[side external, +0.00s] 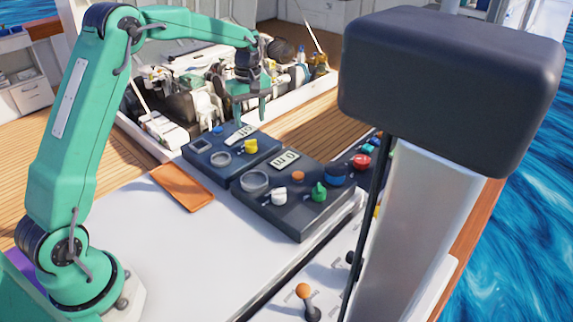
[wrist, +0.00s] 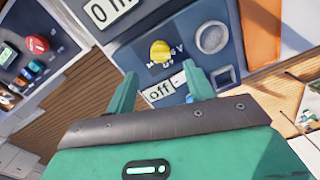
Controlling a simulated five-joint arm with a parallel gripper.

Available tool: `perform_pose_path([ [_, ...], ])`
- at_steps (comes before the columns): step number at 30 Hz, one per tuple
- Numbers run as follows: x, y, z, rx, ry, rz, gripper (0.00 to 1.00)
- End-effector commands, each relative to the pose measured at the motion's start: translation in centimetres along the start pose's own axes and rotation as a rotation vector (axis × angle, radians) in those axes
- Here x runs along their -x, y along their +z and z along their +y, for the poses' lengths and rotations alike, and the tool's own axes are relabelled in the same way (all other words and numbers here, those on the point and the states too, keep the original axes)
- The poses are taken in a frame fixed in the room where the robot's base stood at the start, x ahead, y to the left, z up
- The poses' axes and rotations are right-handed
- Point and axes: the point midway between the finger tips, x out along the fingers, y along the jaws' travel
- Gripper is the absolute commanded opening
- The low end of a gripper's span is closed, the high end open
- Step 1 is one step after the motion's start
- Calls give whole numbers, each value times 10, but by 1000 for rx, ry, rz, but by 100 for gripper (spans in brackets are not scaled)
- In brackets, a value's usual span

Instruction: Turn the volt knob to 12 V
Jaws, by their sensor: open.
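A yellow knob (side external: 251,146) sits on a dark blue panel box (side external: 222,166). In the wrist view the knob (wrist: 160,51) lies a little beyond my fingertips, with small white markings around it. A white display (wrist: 163,89) beside it reads "off"; it also shows in the side view (side external: 240,133). My gripper (side external: 250,111) points down above the far edge of this panel, open and empty. In the wrist view its two green fingers (wrist: 162,78) are spread apart, with the display between them. The knob is not between the fingers.
A second panel (side external: 290,214) with white, green, orange and blue knobs adjoins on the right. An orange board (side external: 182,187) lies on the white top to the left. Engine parts (side external: 190,90) fill the open hatch behind. A dark box on a post (side external: 450,80) stands in front.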

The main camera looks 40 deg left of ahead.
Motion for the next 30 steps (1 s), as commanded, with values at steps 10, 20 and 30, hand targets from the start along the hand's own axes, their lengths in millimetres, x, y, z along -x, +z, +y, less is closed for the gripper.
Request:
perform_pose_path([
  [10,-10,-6,3,32,-12,-6,53],
  [20,-29,-5,3,31,-13,-7,53],
  [30,-70,-6,2,31,-13,-7,53],
])
